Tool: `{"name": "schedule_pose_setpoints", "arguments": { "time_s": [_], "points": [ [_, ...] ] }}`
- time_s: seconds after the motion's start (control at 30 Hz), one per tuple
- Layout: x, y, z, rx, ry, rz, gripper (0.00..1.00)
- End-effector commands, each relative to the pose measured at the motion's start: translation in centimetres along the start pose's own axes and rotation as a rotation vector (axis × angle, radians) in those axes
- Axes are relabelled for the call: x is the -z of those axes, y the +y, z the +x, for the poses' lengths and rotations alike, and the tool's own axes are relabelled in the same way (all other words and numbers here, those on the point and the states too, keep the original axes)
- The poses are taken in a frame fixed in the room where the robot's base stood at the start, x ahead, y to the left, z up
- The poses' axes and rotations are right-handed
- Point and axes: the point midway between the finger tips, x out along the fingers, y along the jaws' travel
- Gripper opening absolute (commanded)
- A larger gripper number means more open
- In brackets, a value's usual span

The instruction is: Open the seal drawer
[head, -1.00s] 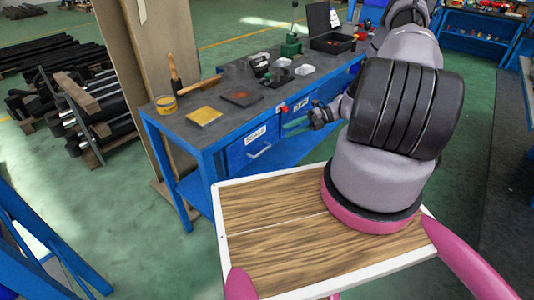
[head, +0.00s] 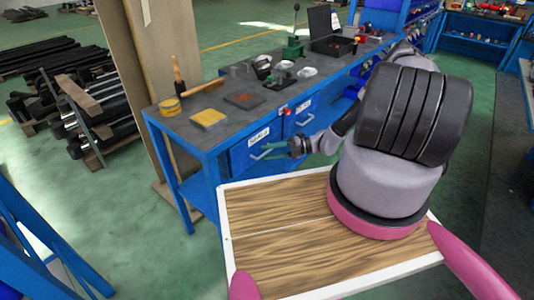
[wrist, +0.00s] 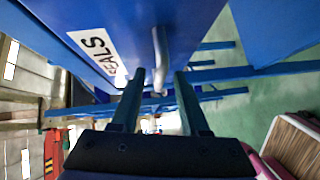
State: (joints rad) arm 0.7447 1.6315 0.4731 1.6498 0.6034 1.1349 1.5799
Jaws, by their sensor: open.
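The seal drawer (head: 242,157) is a blue drawer front under the workbench with a white SEALS label (head: 258,136); it looks shut. In the wrist view the label (wrist: 95,48) is at the upper left. The drawer's grey bar handle (wrist: 160,50) runs down towards the space between my fingertips. My gripper (head: 274,149) is open, in front of the drawer at its right side. In the wrist view its two dark fingers (wrist: 160,78) stand apart on either side of the handle's near end. I cannot tell whether they touch it.
A second labelled drawer (head: 305,115) is to the right. My wooden-topped tray is in front.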

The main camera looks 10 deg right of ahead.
Motion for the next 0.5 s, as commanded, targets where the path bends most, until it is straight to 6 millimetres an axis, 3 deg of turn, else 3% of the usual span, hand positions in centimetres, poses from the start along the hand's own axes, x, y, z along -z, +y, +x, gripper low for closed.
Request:
{"name": "schedule_pose_setpoints", "arguments": {
  "time_s": [0.13,0.4,0.43,0.5],
  "points": [
    [0.0,0.0,0.99,0.0,-0.001,0.0,0.45],
    [-0.02,0.0,1.14,0.001,-0.001,-0.001,0.45],
    [-0.02,0.0,1.14,0.001,-0.001,-0.001,0.41],
    [-0.02,0.0,1.13,0.001,-0.001,-0.001,0.14]
  ]
}}
